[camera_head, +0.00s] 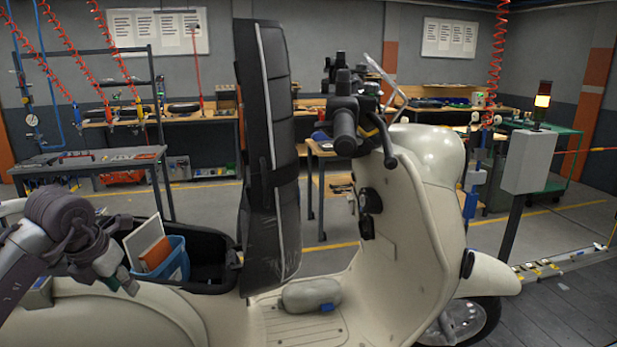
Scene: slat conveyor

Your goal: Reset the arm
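My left arm comes in from the left edge, and its gripper (122,278) is over the rear body of a cream scooter (422,205), beside the open under-seat compartment (208,285). The gripper is small and seen from behind, so I cannot tell whether its fingers are open or shut. No held thing shows at its fingertips. A blue bin (176,265) with a white sheet and an orange-brown item stands in the compartment, just right of the gripper. My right gripper is not in view.
The raised black seat (268,150) stands upright in the middle. A rounded grey-beige object (311,294) lies on the footboard. A grey control box with a lit signal lamp (529,160) stands at the right.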

